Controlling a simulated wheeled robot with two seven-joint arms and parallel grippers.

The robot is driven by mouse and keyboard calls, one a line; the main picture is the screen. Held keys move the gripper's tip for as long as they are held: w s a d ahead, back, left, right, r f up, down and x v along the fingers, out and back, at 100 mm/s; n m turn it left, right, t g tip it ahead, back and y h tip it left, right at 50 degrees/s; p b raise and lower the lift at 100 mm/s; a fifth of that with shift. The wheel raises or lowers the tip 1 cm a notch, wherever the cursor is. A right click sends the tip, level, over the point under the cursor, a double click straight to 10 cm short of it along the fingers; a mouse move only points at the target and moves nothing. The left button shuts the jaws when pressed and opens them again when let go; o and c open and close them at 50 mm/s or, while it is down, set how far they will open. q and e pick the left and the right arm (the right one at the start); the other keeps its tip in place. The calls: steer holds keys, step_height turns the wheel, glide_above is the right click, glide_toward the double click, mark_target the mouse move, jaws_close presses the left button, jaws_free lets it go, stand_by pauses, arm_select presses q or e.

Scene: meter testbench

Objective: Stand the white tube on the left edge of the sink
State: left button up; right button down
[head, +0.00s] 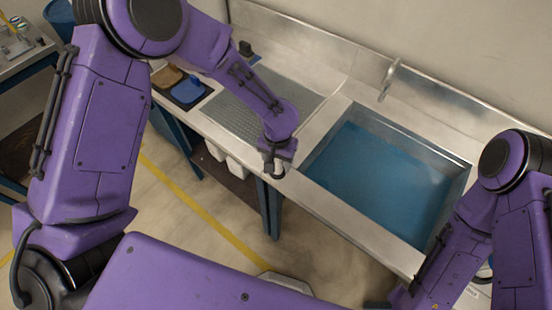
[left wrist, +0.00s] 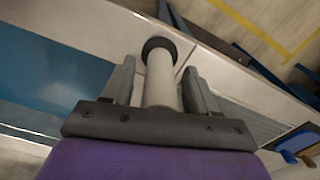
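The white tube (left wrist: 161,82) with a dark ring at its far end (left wrist: 158,46) is in the left wrist view, between the fingers of my left gripper (left wrist: 160,80). Narrow gaps show between the tube and the fingers, so the gripper looks open around it. In the head view my left gripper (head: 275,168) points down at the metal strip left of the sink (head: 318,203), near its front edge. The tube is mostly hidden there. The sink basin (head: 380,180) is blue inside. The right gripper is not visible; only its arm shows at right.
A ribbed drainboard (head: 240,118) lies left of the sink. A faucet (head: 389,78) stands behind the basin. A blue item (head: 188,92) and a brown item (head: 166,77) lie at the counter's left end.

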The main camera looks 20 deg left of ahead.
arm_select(q)
steer(key=shift+r, duration=0.25)
step_height(320, 180, up, 12)
steer(key=shift+f+b, duration=0.1)
steer(key=shift+b, duration=0.7)
